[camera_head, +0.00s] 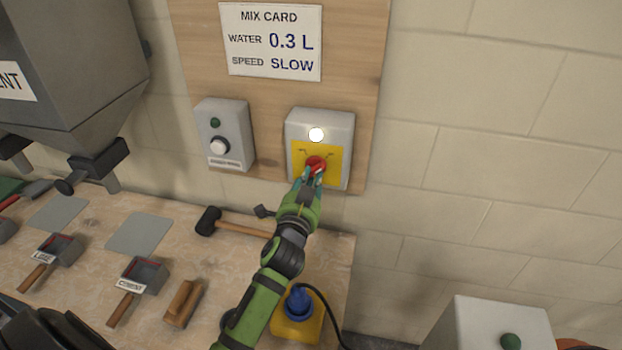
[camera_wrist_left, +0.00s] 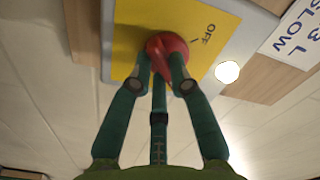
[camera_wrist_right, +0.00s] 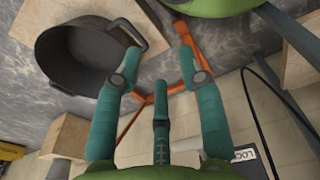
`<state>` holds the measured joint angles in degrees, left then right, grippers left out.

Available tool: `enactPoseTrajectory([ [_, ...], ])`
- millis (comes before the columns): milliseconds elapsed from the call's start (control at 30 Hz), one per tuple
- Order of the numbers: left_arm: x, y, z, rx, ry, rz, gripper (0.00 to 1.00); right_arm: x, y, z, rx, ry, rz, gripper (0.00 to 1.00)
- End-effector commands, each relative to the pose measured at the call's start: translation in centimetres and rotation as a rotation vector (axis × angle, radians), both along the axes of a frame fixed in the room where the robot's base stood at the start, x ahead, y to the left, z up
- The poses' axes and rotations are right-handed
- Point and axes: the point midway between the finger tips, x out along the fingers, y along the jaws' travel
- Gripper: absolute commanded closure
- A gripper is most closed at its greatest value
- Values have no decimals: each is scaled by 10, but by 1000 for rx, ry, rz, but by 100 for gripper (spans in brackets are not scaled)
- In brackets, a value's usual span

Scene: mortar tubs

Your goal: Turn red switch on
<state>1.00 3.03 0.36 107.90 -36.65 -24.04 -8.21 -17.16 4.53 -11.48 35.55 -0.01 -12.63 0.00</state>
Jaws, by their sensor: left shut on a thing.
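The red switch (camera_head: 315,162) is a round red knob on a yellow plate (camera_head: 332,172) of a grey box (camera_head: 341,131) on the wooden wall board. A round white lamp (camera_head: 316,134) above it is lit. My left gripper (camera_head: 312,175) is shut on the red knob. In the left wrist view the fingers (camera_wrist_left: 165,68) grip the red knob (camera_wrist_left: 165,46) from both sides, and "OFF" is readable on the yellow plate beside it. My right gripper (camera_wrist_right: 160,65) is open and empty in the right wrist view, with a dark tub (camera_wrist_right: 88,55) beyond it.
A second grey box (camera_head: 238,126) with a green and a white button is to the left. A mix card (camera_head: 270,41) hangs above. Below, the bench holds a mallet (camera_head: 240,224), labelled scoops (camera_head: 137,275) and a blue-and-yellow device (camera_head: 297,305).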

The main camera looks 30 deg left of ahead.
Motion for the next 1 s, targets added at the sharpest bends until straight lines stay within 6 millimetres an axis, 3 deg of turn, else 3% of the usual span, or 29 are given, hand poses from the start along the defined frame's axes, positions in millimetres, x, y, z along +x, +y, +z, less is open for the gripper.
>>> enactPoseTrajectory([
  [367, 0, 0, 0, 10, 3, 1, 100, 0, 0, 0, 0, 0, 0, 60],
  [400, 0, 0, 0, 10, 2, 1, 68, 0, 0, 0, 0, 0, 0, 60],
  [433, 0, 1, 0, 9, 2, 1, 56, 0, 0, 0, 0, 0, 0, 60],
  [800, -2, 0, 0, 6, 2, 1, 56, -1, -3, 0, -3, 0, 1, 60],
  [1000, -27, -7, -1, 6, 4, 1, 56, -1, -2, 0, -2, 1, 0, 60],
])
